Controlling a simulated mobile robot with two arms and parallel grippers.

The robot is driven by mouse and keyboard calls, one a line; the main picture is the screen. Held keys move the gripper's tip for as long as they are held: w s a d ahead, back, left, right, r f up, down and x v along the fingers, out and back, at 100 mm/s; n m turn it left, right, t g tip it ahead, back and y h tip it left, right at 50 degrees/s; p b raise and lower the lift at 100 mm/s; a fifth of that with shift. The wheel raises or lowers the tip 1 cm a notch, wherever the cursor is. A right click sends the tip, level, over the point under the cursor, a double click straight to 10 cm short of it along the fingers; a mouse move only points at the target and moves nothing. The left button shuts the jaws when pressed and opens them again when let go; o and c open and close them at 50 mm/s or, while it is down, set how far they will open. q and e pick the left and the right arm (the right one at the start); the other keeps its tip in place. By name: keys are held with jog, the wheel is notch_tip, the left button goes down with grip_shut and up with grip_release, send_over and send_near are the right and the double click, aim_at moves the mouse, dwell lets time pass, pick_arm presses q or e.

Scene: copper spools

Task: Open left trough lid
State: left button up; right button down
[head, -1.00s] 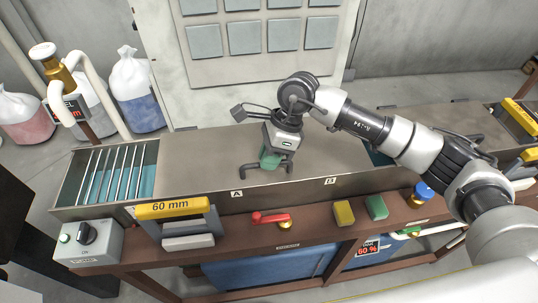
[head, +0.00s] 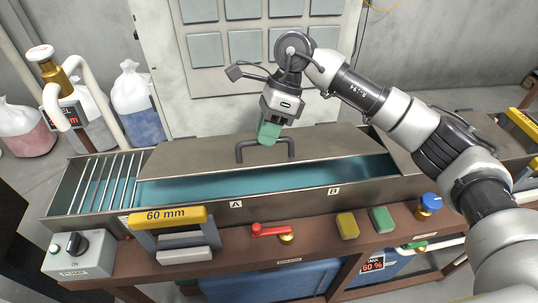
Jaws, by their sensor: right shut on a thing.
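The left trough lid (head: 210,157) is a grey metal plate. It is tilted up at its front edge, with a gap along the front that shows blue-green liquid (head: 220,190) in the trough. A dark bar handle (head: 245,147) stands on the lid. My right gripper (head: 268,138) is shut on the handle, its green fingertips at the bar; the exact contact is partly hidden by the fingers. The trough's front wall (head: 285,200) carries the labels A and B. My left gripper is not in view.
A second lid (head: 425,148) lies to the right. Along the front stand a yellow 60 mm gauge (head: 175,215), a red lever (head: 268,230), yellow and green blocks and a blue knob (head: 430,201). A slotted grate (head: 108,180) is at the left end. A panel (head: 235,60) rises behind.

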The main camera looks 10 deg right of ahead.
jog(key=shift+w+r+b, duration=0.65)
jog(key=shift+w+r, duration=0.65)
jog(key=shift+w, duration=0.15)
